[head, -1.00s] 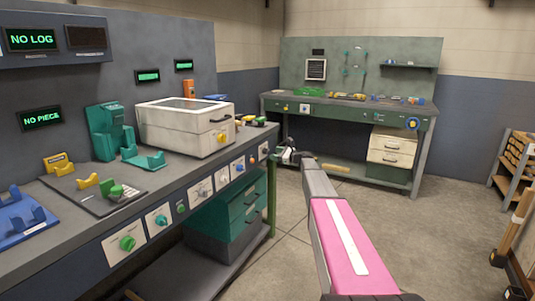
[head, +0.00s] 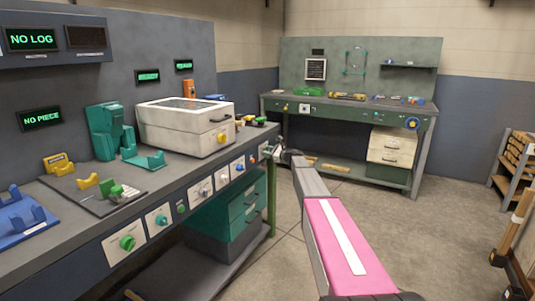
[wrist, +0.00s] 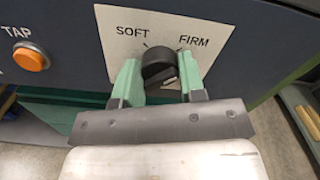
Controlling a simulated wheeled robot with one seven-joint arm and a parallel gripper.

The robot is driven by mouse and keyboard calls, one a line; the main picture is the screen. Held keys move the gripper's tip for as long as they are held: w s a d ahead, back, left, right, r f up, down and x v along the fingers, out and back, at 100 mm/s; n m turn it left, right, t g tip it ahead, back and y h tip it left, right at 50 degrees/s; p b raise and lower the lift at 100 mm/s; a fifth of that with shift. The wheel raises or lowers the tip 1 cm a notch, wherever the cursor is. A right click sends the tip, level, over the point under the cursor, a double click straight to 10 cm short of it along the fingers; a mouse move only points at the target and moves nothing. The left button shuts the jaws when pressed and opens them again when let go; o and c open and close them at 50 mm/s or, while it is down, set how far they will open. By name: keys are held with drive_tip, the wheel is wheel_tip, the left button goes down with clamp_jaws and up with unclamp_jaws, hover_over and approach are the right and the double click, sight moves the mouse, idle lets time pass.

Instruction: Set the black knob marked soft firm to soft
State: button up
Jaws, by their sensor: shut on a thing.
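The black knob (wrist: 158,66) sits on a white plate (wrist: 213,30) printed SOFT at upper left and FIRM at upper right. My gripper (wrist: 159,80) has its two green fingers on either side of the knob, shut on it. The knob's raised bar is tilted, but I cannot tell surely which mark it points to. In the head view my gripper (head: 276,149) is at the far right end of the left bench's front panel, small and partly hidden by my arm. The knob cannot be made out there.
An orange button (wrist: 30,60) marked TAP is left of the plate. The left bench (head: 60,247) carries more knobs along its front, with green drawers (head: 247,206) below. A second bench (head: 345,110) stands behind.

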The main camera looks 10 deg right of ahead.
drive_tip(key=n, duration=0.4)
drive_tip(key=shift+n, duration=0.3)
drive_tip(key=n, duration=0.4)
drive_tip(key=shift+n, duration=0.3)
drive_tip(key=n, duration=0.4)
drive_tip(key=shift+n, duration=2.4)
drive_tip(key=shift+s, duration=0.1)
drive_tip(key=o, duration=0.9)
drive_tip(key=shift+d, duration=0.1)
